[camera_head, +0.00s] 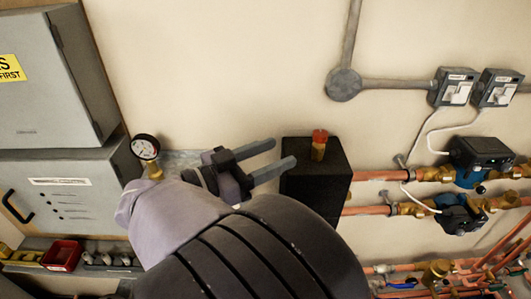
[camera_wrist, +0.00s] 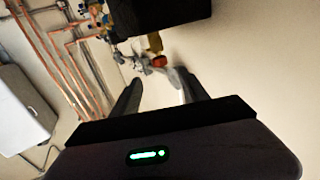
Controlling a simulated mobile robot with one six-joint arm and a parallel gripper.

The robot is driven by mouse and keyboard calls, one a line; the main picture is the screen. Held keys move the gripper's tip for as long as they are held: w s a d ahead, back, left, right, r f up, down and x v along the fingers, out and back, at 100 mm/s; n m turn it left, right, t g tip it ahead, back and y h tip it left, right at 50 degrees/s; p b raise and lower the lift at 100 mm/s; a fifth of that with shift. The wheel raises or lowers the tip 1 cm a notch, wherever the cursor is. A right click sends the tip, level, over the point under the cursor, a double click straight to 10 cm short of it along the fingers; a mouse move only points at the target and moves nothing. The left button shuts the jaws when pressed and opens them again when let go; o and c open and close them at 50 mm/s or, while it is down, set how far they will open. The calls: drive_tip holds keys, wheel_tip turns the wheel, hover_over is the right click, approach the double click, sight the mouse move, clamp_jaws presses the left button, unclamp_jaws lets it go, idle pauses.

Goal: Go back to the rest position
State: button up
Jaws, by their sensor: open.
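My gripper (camera_head: 281,156) is open, its two grey fingers apart and pointing right, toward a black box (camera_head: 326,165) on the wall. In this head view the lower finger's tip overlaps the box's left edge; I cannot tell whether it touches. The wrist view shows both fingers of my gripper (camera_wrist: 158,88) with nothing held between them. My arm covers the lower middle of the head view.
A brass fitting with a red cap (camera_head: 319,145) shows at the black box. A pressure gauge (camera_head: 145,148) is left of my gripper. Copper pipes (camera_head: 375,176) and pumps (camera_head: 478,158) lie right. Grey cabinets (camera_head: 55,75) stand left.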

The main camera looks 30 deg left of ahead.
drive_tip(key=shift+v, duration=1.05)
